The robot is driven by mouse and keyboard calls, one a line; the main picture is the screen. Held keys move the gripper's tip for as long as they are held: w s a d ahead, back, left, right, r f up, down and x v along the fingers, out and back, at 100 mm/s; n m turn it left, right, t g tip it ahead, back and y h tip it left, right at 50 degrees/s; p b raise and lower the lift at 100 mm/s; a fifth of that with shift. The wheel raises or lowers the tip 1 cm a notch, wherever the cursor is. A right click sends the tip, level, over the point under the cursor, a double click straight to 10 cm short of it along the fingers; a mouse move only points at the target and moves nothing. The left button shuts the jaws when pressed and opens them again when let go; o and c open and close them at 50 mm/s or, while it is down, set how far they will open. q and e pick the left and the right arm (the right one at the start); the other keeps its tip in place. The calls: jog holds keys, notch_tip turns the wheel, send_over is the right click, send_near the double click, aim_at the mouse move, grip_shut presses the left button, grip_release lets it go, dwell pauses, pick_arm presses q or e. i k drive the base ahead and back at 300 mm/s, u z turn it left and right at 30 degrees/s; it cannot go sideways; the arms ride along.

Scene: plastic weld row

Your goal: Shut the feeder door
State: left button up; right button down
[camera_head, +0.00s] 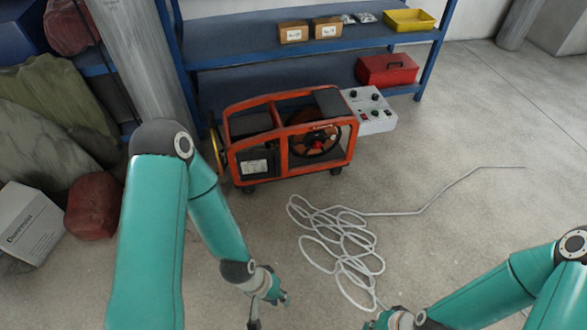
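The feeder is an orange-framed cart (288,171) on small wheels, standing on the floor in front of the shelf. A reel (316,142) shows uncovered in its right front bay. A dark flat panel (330,103) sits at its top right; I cannot tell if this is the door. My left gripper (270,312) is low in the picture, below the cart and apart from it, with its fingers spread and nothing between them. My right gripper (379,321) is at the bottom edge, partly cut off, and its finger opening is unclear.
A grey control box (370,111) adjoins the cart's right side. A loose pale cable (340,240) lies coiled on the floor before the cart. A blue shelf (250,45) stands behind, with a red toolbox (387,69) low down. The floor at right is mostly clear.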

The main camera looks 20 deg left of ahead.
aim_at(263, 164)
jog(key=z, duration=0.05)
jog(key=i, duration=1)
jog(key=u, duration=0.1)
